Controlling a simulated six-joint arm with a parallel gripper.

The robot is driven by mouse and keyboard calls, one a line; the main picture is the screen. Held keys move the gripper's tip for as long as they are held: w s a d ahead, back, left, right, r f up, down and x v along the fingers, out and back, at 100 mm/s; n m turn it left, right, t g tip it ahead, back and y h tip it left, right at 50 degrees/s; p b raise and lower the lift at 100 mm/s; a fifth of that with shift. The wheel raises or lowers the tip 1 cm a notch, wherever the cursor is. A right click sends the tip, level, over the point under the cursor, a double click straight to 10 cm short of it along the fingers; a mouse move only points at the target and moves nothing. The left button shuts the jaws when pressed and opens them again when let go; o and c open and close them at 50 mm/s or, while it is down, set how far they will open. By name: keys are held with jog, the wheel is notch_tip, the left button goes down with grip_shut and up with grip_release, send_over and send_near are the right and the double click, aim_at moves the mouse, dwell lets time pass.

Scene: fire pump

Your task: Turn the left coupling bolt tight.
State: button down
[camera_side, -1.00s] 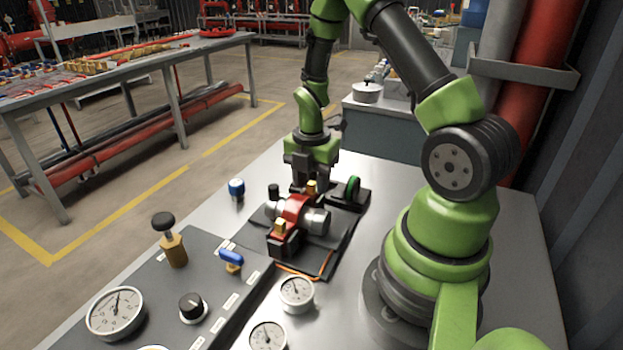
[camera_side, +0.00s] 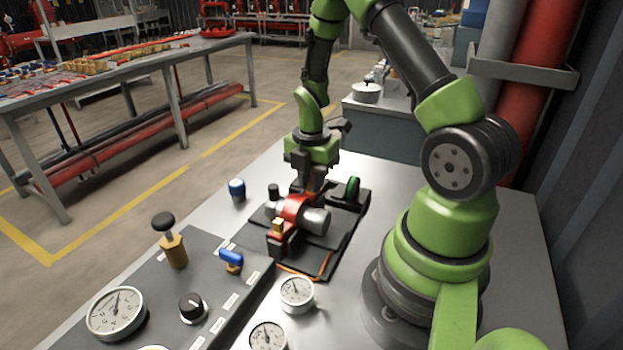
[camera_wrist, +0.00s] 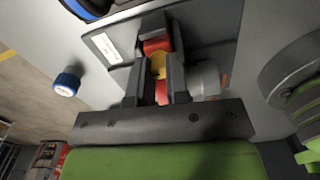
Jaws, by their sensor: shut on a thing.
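The red coupling (camera_side: 293,208) clamps around a grey pipe (camera_side: 316,220) on a dark base plate. A near brass bolt (camera_side: 278,225) stands on the coupling's near end, clear of my gripper. My gripper (camera_side: 311,188) points down over the coupling's far end and hides the far bolt in the side view. In the wrist view, my gripper (camera_wrist: 159,75) is shut on that brass bolt (camera_wrist: 158,65), with a finger on each side. Red parts of the coupling (camera_wrist: 158,46) show beyond and between the fingers. I cannot tell how tight the bolt is.
A green-rimmed wheel (camera_side: 353,188) stands close to the right of my gripper. A blue-capped knob (camera_side: 237,190) is to the left. The near panel carries a blue lever (camera_side: 231,258), a black-topped brass valve (camera_side: 170,240) and gauges (camera_side: 116,312).

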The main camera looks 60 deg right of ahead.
jog(key=m, duration=0.7)
jog(key=shift+m, duration=0.4)
jog(key=m, duration=1.3)
jog(key=shift+m, duration=0.3)
jog(key=m, duration=0.6)
jog(key=shift+m, duration=0.4)
jog(key=c, duration=1.1)
grip_release()
